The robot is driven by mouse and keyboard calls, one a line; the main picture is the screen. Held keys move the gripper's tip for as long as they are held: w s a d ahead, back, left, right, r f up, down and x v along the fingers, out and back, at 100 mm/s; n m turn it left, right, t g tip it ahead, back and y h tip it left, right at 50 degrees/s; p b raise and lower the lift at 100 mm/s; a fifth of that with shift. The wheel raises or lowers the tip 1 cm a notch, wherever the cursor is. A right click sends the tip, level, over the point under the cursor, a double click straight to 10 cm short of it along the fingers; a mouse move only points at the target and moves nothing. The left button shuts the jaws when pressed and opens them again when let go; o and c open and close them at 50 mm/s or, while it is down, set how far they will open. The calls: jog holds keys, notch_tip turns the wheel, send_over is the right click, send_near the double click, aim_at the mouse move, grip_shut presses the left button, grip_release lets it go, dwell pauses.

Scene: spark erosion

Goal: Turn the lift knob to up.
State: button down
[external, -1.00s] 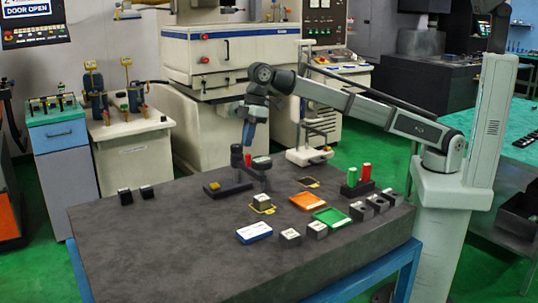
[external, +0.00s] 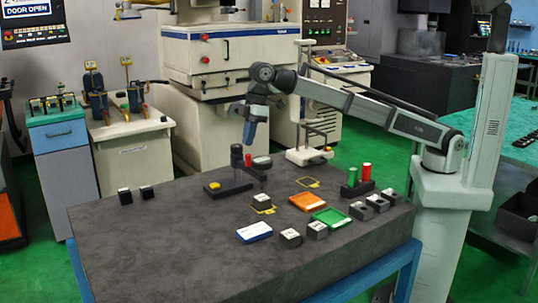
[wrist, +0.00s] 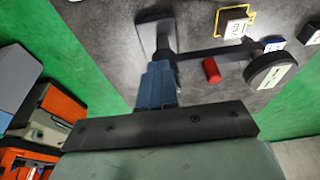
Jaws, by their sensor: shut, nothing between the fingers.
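A dark stand (external: 232,187) with an upright post (external: 237,156) stands on the grey bench, with a yellow button (external: 214,186) on its base. A red cylinder (external: 248,160) shows beside the post; it also shows in the wrist view (wrist: 211,70). A dark round disc with a pale label (external: 262,161) is to its right, and it also shows in the wrist view (wrist: 271,71). No readable marking shows which part is the lift knob. My blue gripper (external: 247,141) is shut and empty, pointing down above the red cylinder; its fingers also show in the wrist view (wrist: 158,75).
Near the stand are a block in a yellow outline (external: 262,200), an orange tray (external: 307,201), a green tray (external: 331,217) and a blue-white case (external: 254,232). Red and green cylinders (external: 366,172) stand at the right. The bench's left front is clear.

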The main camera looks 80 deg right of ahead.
notch_tip(320, 180, up, 6)
jog(key=shift+f, duration=0.1)
dwell(0.5)
